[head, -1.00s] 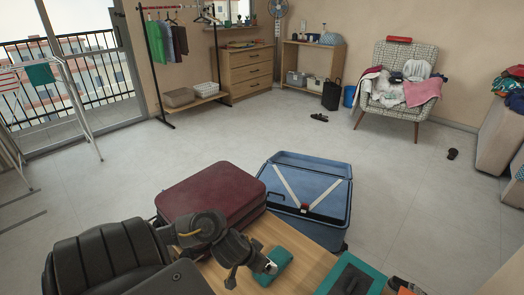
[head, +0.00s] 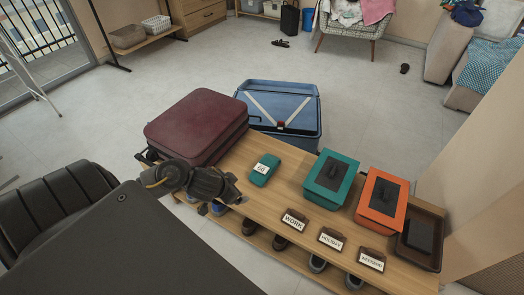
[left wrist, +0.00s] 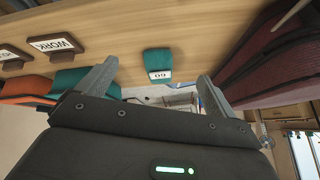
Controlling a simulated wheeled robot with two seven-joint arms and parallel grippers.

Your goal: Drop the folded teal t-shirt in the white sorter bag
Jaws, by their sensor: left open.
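A small folded teal item (head: 264,170) with a white number tag lies flat on the wooden table, and I take it for the t-shirt. It also shows in the left wrist view (left wrist: 157,57), between and beyond the fingertips. My left gripper (head: 236,190) is to its left in the head view, apart from it. In the left wrist view the left gripper (left wrist: 156,82) has its fingers wide apart with nothing between them. No white sorter bag is recognisable in these frames. My right gripper is not in view.
The wooden table (head: 255,205) holds WORK (head: 293,220), HOLIDAY (head: 331,239) and WEEKEND (head: 371,260) signs, a teal box (head: 314,188) and an orange box (head: 366,210). A maroon suitcase (head: 197,122) and an open blue suitcase (head: 300,122) stand behind. Shoes are below.

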